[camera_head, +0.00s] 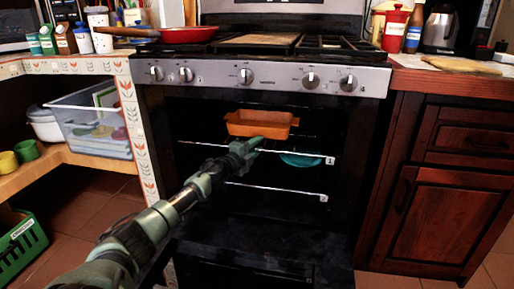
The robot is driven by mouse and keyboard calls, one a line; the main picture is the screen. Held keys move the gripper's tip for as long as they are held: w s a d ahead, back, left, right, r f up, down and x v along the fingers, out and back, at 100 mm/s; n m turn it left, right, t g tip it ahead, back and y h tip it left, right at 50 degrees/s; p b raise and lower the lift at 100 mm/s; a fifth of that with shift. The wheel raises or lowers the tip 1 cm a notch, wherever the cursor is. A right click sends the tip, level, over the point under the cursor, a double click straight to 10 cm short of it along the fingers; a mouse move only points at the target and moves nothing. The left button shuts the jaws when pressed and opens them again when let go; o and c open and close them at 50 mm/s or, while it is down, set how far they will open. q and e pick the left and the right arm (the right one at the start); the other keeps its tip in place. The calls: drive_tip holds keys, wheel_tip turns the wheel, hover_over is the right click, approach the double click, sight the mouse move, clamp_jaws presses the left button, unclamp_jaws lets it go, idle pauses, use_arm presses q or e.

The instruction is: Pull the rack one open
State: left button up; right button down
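The oven (262,75) stands open, with two wire racks inside. Rack one (300,153) is the upper one, and a small tag (330,160) sits at its right front end. An orange rectangular dish (260,123) is in the oven at the upper rack's level. My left gripper (252,146) is at the middle of rack one's front wire, just below the dish. It seems to touch or overlap the wire, but its fingers are too small and dark to tell whether they are closed. My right gripper is out of view.
The lower rack (275,188) has its own tag. A teal bowl (302,160) shows behind the front wire of rack one. The lowered oven door (260,240) lies dark below. A red pan (188,34) is on the stove; wooden cabinets (440,210) stand right.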

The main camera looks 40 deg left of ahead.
use_arm(q)
clamp_jaws()
idle(1.4)
